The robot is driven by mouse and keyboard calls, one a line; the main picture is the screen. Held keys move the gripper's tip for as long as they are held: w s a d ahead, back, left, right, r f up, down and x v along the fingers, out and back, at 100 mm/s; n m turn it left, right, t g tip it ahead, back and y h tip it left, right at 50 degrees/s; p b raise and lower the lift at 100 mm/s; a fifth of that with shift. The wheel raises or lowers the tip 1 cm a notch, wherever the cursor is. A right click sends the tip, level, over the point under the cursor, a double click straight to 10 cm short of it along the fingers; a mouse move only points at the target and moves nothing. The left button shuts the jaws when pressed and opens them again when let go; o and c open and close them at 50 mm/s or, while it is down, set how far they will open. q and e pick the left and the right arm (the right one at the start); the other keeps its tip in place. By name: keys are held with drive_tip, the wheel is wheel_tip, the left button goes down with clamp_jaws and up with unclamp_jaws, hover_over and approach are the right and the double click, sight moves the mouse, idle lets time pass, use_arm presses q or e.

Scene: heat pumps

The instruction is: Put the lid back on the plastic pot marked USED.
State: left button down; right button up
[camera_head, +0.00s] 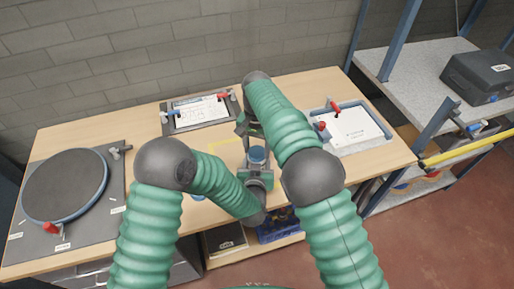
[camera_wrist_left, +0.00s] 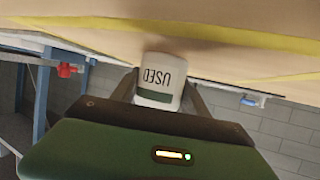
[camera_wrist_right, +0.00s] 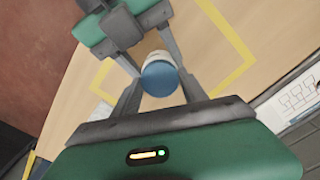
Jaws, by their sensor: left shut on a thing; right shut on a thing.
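The white plastic pot with the label USED (camera_wrist_left: 158,80) is between the fingers of my left gripper (camera_wrist_left: 162,92), which is shut on it. Its label reads upside down in the left wrist view. The blue lid (camera_wrist_right: 160,78) is between the fingers of my right gripper (camera_wrist_right: 157,88), which is shut on it. In the head view the blue lid (camera_head: 257,154) is right over the pot, above my left gripper (camera_head: 257,177). The lid lines up with the pot's top, but I cannot tell whether it is seated.
A yellow tape outline (camera_wrist_right: 243,62) marks the wooden table (camera_head: 140,125). A shelf unit with a dark case (camera_head: 480,76) stands at the right.

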use_arm(q)
drive_tip(key=shift+s+d, duration=0.1)
drive_tip(key=shift+d, duration=0.05)
use_arm(e)
drive_tip(key=shift+w+m, duration=0.15)
drive_tip(key=shift+m, duration=0.95)
drive_tip(key=o, duration=1.6)
drive_tip(key=shift+o, duration=0.2)
drive_tip(key=shift+r, duration=0.1)
use_arm(q)
drive_tip(key=shift+c, duration=2.3)
unclamp_jaws()
use_arm(e)
wheel_tip(320, 180, up, 12)
